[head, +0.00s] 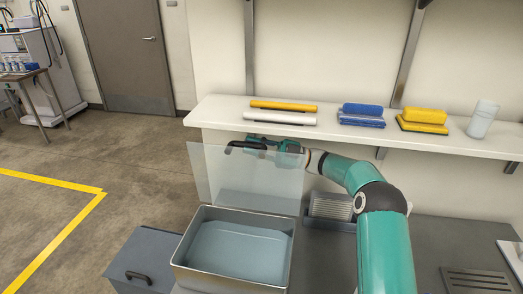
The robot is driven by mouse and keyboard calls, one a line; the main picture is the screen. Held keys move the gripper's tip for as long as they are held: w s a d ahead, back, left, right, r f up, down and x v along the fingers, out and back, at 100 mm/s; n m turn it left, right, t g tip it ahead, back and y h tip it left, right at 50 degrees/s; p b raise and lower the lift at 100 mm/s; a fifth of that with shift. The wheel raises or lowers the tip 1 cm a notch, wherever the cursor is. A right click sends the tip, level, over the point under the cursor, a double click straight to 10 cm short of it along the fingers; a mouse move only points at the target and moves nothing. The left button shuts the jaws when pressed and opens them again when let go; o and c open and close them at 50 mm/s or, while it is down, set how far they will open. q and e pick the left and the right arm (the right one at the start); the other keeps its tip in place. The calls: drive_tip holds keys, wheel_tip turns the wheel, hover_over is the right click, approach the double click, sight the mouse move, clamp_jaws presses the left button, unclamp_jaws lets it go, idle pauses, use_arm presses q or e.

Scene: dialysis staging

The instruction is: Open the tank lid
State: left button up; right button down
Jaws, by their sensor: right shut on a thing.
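The tank (182,258) is a metal basin with pale blue-grey liquid inside, at the bottom centre. Its clear lid (215,180) stands nearly upright at the tank's back edge, so the tank's top is uncovered. A dark handle (236,145) is near the lid's top edge. My right gripper (254,143) is at the top of the lid and shut on the handle, its fingers partly seen through the clear panel. The right arm comes from the lower right. My left gripper is not in view.
A white shelf (460,147) behind the lid holds yellow and white rolls (283,106), blue and yellow pads (361,114) and a white cup (482,118). A ribbed tray (332,205) stands right of the tank. A grey box (130,270) is at left.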

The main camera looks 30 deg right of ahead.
drive_tip(key=shift+w+d+f+m, duration=0.15)
drive_tip(key=shift+w+d+m, duration=0.15)
drive_tip(key=c, duration=1.1)
unclamp_jaws()
drive_tip(key=v, duration=1.2)
